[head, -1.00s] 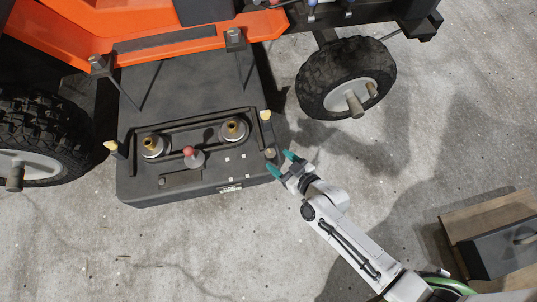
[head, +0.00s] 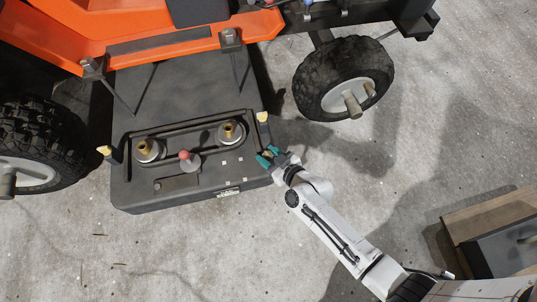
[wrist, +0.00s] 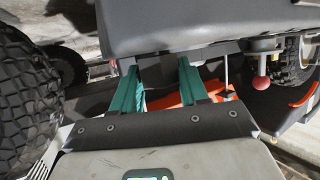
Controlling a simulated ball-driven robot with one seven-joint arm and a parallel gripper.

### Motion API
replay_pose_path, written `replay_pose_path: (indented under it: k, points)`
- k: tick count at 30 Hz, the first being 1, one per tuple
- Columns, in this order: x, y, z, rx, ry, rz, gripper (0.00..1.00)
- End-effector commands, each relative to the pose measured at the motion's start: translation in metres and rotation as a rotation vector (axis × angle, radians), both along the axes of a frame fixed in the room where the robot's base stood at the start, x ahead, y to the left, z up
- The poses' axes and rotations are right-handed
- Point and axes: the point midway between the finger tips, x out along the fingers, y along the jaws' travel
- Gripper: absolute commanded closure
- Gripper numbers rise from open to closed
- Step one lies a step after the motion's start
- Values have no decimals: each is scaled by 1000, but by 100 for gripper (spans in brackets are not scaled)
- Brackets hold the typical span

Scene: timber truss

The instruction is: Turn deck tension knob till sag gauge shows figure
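A dark deck box (head: 150,200) stands on the floor below the orange machine. My gripper (head: 267,155) is at the right side of the box, near its front corner. Its two teal fingers are apart in the wrist view (wrist: 158,80), with a dark grey shape between them beside the box. I cannot tell whether they press on it. A small round knob at this side is now covered by the fingers in the head view. Two brass-topped round fittings (head: 148,149) (head: 230,132) stand in the recess on top. I cannot make out a sag gauge reading.
A red ball-topped lever (head: 184,155) stands between the brass fittings; it also shows in the wrist view (wrist: 262,83). Yellow-tipped posts (head: 263,117) (head: 105,151) flank the box. Large tyres (head: 345,78) (head: 38,140) stand either side. A wooden crate (head: 480,218) sits lower right. The front floor is clear.

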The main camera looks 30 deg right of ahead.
Motion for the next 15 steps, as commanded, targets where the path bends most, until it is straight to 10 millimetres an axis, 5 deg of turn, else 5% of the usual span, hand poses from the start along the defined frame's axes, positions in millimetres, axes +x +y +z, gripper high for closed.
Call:
replay_pose_path:
  k: [9, 15]
  points:
    - [0, 0, 0, 0, 0, 0, 87]
    - [1, 1, 3, 4, 4, -25, 87]
